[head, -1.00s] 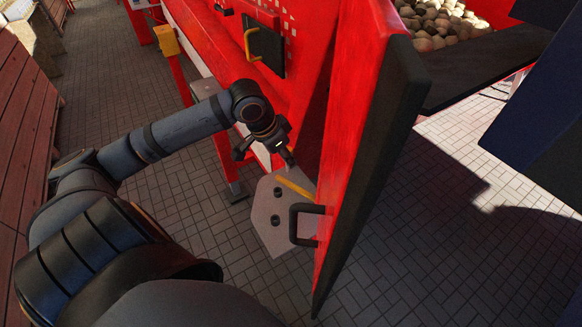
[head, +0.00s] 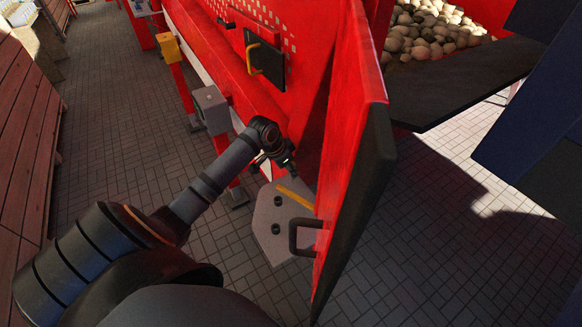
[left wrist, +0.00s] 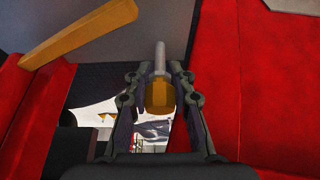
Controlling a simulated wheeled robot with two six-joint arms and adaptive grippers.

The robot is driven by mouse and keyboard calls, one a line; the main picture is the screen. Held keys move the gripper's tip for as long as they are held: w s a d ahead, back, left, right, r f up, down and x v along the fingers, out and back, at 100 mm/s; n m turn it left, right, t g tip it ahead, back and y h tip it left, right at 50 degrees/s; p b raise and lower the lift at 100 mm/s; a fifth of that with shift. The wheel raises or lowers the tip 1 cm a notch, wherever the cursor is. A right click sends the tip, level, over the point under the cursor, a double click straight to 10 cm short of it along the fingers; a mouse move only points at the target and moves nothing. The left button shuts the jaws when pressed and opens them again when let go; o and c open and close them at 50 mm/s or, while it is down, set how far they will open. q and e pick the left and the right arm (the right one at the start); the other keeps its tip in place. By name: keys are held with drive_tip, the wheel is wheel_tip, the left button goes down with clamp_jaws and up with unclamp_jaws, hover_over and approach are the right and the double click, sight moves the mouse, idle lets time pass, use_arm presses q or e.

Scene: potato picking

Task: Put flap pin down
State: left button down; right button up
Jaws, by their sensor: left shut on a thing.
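The flap pin (left wrist: 159,92) has a grey metal shaft and an orange-yellow grip. In the left wrist view it stands between the fingers of my left gripper (left wrist: 160,98), which is shut on its grip, with the shaft pointing away. In the head view my left gripper (head: 285,165) is near the red machine side, just above a grey plate (head: 265,225) with dark holes; the pin is hard to make out there. The red flap (head: 345,120) with a black edge and a black handle (head: 294,237) stands right of the gripper. My right gripper is not seen.
A yellow bar (head: 296,198) lies along the grey plate and shows large in the left wrist view (left wrist: 82,32). A grey box (head: 212,108) stands left of the gripper. Potatoes (head: 430,30) lie at the back right. The paved floor (head: 125,130) on the left is clear.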

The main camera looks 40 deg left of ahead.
use_arm(q)
drive_tip(key=shift+f, duration=0.2)
drive_tip(key=c, duration=1.2)
unclamp_jaws()
drive_tip(key=shift+o, duration=0.3)
drive_tip(key=shift+r, duration=0.15)
drive_tip(key=shift+s+a+r, duration=0.1)
drive_tip(key=shift+r, duration=0.25)
drive_tip(key=b+v, duration=0.1)
drive_tip(key=v, duration=1)
drive_tip(key=shift+s+r+b, duration=0.2)
drive_tip(key=shift+b, duration=0.1)
